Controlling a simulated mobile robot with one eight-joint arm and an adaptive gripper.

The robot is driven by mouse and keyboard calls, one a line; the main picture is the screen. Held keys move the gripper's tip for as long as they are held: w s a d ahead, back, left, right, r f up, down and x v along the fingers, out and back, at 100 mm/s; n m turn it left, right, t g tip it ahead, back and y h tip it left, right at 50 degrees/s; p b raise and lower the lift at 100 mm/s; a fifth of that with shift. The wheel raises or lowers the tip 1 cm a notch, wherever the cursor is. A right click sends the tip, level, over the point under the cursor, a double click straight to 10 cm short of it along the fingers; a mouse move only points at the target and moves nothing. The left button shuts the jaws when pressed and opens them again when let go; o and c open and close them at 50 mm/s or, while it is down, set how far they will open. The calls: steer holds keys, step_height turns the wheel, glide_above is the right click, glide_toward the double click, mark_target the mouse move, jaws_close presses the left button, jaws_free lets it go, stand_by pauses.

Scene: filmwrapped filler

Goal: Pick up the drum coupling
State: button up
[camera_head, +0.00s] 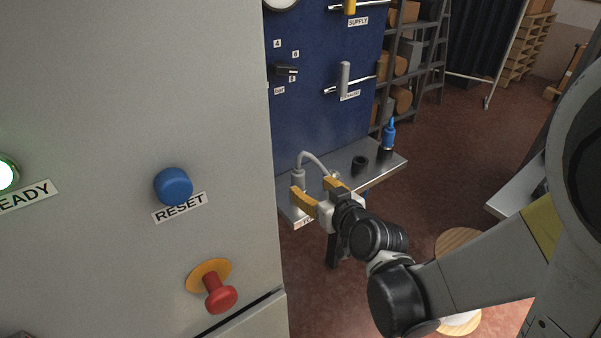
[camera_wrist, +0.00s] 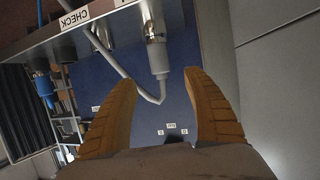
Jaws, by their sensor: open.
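A grey cylindrical coupling (camera_head: 298,178) with a curved grey hose (camera_head: 318,160) stands at the shelf's left end; I take it as the drum coupling. In the wrist view the coupling (camera_wrist: 157,55) appears upside down, beyond and between the fingertips, with the hose bending away below it. My gripper (camera_head: 316,191) has yellow fingers spread apart and is at the shelf's front edge. It also shows in the wrist view (camera_wrist: 160,84), with nothing clasped. The hose's other end is partly hidden behind a finger in the head view.
The metal shelf (camera_head: 385,171) also carries an empty black cup (camera_head: 360,163) and a blue nozzle (camera_head: 389,134) in a black holder. A blue panel (camera_head: 325,115) rises behind. A grey cabinet (camera_head: 110,90) with a blue button and red knob stands close on the left.

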mark_target(301, 179)
steer(key=b+x, duration=0.2)
steer(key=x, duration=0.7)
steer(key=shift+w+b, duration=0.25)
steer(key=shift+b, duration=0.15)
steer(key=shift+s, duration=0.1)
steer(key=shift+c, duration=0.8)
jaws_close()
